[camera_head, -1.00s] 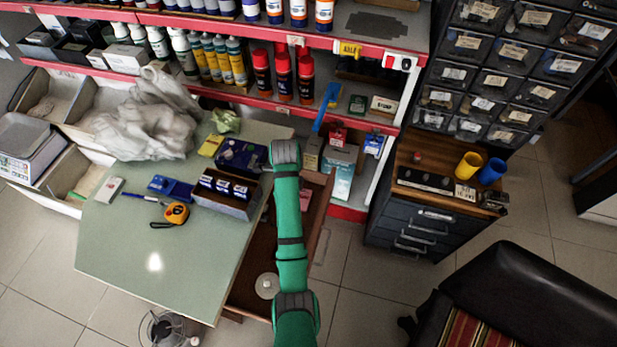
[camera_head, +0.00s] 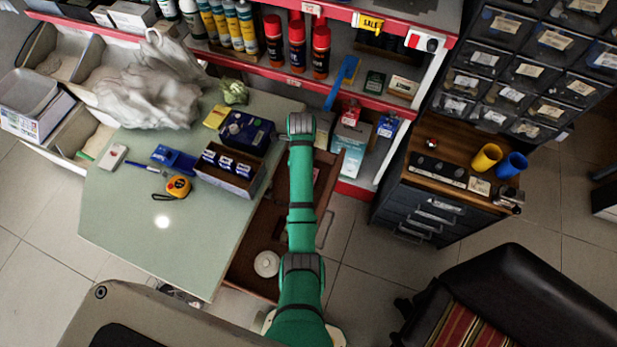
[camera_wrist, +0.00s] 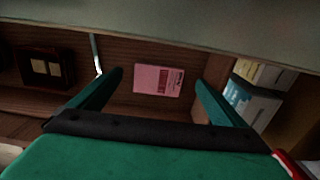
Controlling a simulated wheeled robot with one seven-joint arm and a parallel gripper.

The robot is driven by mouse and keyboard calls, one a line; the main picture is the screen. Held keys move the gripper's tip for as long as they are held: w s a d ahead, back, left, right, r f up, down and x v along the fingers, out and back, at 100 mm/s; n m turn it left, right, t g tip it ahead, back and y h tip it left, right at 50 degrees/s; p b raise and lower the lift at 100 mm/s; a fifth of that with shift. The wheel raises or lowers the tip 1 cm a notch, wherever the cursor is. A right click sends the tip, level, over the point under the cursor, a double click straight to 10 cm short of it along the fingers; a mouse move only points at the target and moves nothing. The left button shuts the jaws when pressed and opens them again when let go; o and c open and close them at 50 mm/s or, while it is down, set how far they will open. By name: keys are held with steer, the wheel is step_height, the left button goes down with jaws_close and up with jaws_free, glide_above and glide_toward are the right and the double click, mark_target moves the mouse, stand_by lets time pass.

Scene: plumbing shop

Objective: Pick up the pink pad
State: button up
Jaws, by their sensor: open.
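The pink pad (camera_wrist: 158,80) lies flat on the brown wooden bottom of an open drawer (camera_wrist: 120,112) in the wrist view. It shows between and beyond the two green fingers of my gripper (camera_wrist: 158,88), which are spread apart with nothing between them that I can see touching.
The green tabletop (camera_head: 130,240) overhangs the drawer on the left. A dark box (camera_wrist: 46,68) lies in the drawer, and a round white object (camera_head: 266,264) shows at its near end. Red-edged shelves with cans (camera_head: 296,45) stand behind. A dark drawer cabinet (camera_head: 425,212) stands right.

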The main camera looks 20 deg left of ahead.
steer(key=shift+a+f, duration=0.15)
steer(key=shift+f, duration=2.1)
steer(key=shift+s+a, duration=0.1)
steer(key=c, duration=1.2)
steer(key=shift+o, duration=0.2)
steer(key=shift+r, duration=0.1)
